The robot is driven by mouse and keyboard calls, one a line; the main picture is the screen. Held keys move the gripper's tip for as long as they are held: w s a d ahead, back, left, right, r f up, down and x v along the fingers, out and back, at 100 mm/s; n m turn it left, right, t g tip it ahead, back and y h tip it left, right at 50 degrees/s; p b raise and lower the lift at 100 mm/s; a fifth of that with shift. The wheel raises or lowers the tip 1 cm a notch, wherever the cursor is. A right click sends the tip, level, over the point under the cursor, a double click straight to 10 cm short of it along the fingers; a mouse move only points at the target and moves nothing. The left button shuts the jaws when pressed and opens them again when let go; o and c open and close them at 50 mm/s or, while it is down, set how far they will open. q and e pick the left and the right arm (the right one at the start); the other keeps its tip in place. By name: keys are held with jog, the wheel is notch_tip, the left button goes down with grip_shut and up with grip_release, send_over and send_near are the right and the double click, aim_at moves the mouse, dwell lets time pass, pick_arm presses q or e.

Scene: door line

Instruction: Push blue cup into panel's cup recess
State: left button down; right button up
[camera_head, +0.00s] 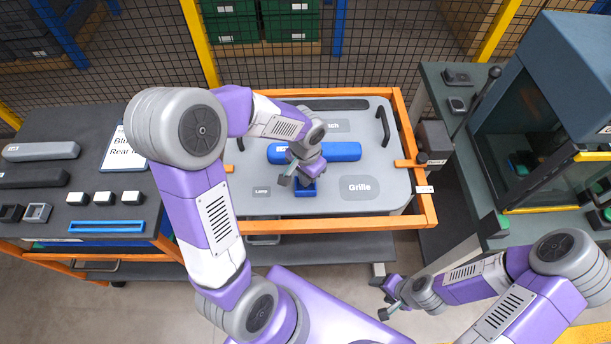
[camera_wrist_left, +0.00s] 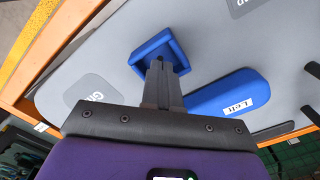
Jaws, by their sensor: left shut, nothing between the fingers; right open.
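The blue cup (camera_head: 306,188) is a small square piece with a raised rim on the grey door panel (camera_head: 240,203), below the long blue bar (camera_head: 345,151). In the left wrist view the cup (camera_wrist_left: 143,54) shows its raised rim around a darker inside. My left gripper (camera_head: 297,177) is shut and empty, and in the left wrist view its fingertips (camera_wrist_left: 160,70) are at the cup, overlapping its inside. I cannot tell whether they touch it. The cup recess is hidden under or behind the cup. My right gripper (camera_head: 386,297) is open and empty, low at the right, away from the panel.
The panel lies in an orange frame (camera_head: 345,223) and has labelled grey patches, including Grille (camera_head: 360,188), and dark handles. A parts table (camera_head: 80,190) with grey, black and white pieces stands at the left. A glass-fronted machine (camera_head: 535,150) stands at the right.

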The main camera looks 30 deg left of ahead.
pick_arm(q)
jog(key=shift+f+b, duration=1.25)
jog(key=shift+f, duration=0.2)
dwell(0.3)
dwell(0.3)
notch_tip(320, 180, up, 7)
jog(key=p, duration=0.5)
jog(key=shift+r+p, duration=0.1)
jog(key=shift+p, duration=0.3)
notch_tip(320, 180, up, 8)
jog(key=shift+f+p, duration=0.25)
jog(key=shift+p, duration=0.2)
jog(key=shift+f, duration=0.1)
dwell(0.5)
